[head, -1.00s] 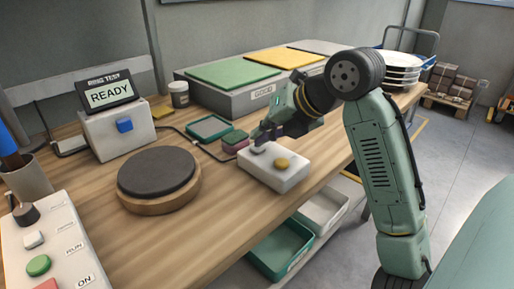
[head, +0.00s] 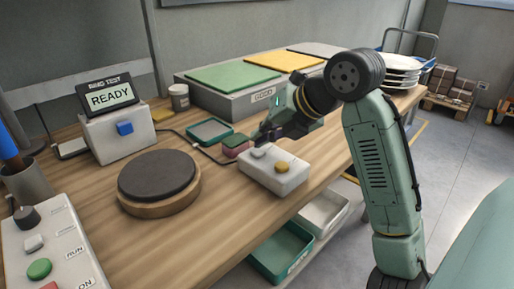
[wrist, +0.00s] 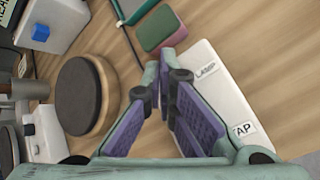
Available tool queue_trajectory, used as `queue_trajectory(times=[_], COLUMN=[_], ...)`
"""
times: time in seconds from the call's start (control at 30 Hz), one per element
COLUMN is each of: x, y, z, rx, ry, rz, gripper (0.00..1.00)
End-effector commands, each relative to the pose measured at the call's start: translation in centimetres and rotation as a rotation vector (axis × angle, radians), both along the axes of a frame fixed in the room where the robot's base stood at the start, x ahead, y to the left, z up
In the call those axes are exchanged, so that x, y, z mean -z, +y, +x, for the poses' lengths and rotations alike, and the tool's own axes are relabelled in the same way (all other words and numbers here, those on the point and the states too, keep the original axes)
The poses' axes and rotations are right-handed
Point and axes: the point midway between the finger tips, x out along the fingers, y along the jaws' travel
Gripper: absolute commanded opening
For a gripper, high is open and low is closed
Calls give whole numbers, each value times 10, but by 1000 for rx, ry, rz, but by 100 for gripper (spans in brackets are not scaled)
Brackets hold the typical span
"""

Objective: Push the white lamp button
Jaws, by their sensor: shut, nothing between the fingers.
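A white box (head: 270,183) on the bench carries a whitish button (head: 258,153) and a yellow button (head: 282,167). In the wrist view the box (wrist: 218,98) bears the labels LAMP and, partly covered, AP; its buttons are hidden behind my fingers. My gripper (head: 260,138) is shut and empty. In the head view its fingertips are just behind and above the whitish button, apart from it. In the wrist view my gripper (wrist: 164,70) points past the LAMP end of the box. I cannot tell whether the button is pressed in.
A green and pink sponge (head: 236,147) lies right beside the fingertips, with a green tray (head: 210,131) behind it. A round dark-topped turntable (head: 157,176) stands left. A panel (head: 50,262) with several controls is at the front left. A READY display (head: 109,96) stands behind.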

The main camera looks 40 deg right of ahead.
Motion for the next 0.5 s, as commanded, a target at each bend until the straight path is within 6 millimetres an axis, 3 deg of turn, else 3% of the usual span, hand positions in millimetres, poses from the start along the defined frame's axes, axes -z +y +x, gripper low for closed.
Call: queue_trajectory(times=[0.5], x=[-13], y=[0], z=[0], rx=[0], ry=[-1], rz=[0], gripper=[0])
